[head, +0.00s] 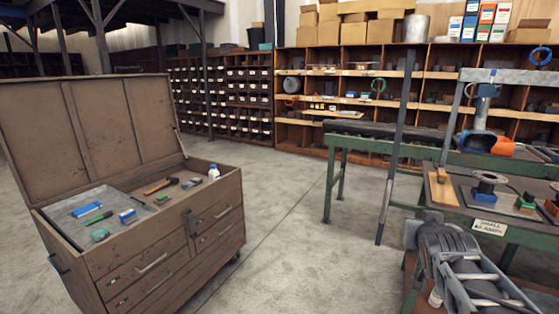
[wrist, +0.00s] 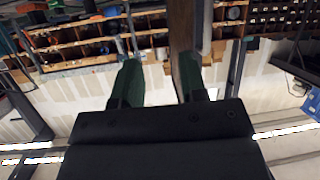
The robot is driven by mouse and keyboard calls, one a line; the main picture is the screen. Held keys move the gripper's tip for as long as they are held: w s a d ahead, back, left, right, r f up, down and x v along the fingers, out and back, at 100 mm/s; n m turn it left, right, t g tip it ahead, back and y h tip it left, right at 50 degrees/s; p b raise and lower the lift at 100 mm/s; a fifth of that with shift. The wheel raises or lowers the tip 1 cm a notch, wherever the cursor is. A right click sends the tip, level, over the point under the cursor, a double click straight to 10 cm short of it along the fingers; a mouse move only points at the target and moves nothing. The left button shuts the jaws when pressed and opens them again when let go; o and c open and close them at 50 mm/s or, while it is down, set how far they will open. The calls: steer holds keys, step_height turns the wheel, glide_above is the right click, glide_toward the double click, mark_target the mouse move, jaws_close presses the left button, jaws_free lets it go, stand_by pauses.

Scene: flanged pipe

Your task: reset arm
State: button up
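My gripper (wrist: 157,68) shows in the wrist view with its two dark green fingers apart. Nothing is held between them; pale wall and shelving show through the gap. The wrist view is upside down, with shelves at the top and bright strips near the bottom. A dark brown upright (wrist: 182,28) stands behind the right finger; I cannot tell how far from it. I cannot make out the gripper in the head view.
An open brown tool chest (head: 160,262) with small tools stands at left. Shelving (head: 300,135) lines the back. The middle floor is clear.

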steer(key=s+a+f+n+g+y+p, duration=0.2)
steer(key=s+a+f+g+y+p, duration=0.1)
steer(key=s+a+f+g+p, duration=0.4)
steer(key=s+a+r+n+g+y+p, duration=0.2)
steer(key=s+a+r+p, duration=0.1)
steer(key=s+a+p, duration=0.2)
steer(key=s+a, duration=0.2)
steer(key=a, duration=0.2)
steer(key=shift+r+y, duration=0.3)
steer(key=shift+r, duration=0.1)
stand_by(0.4)
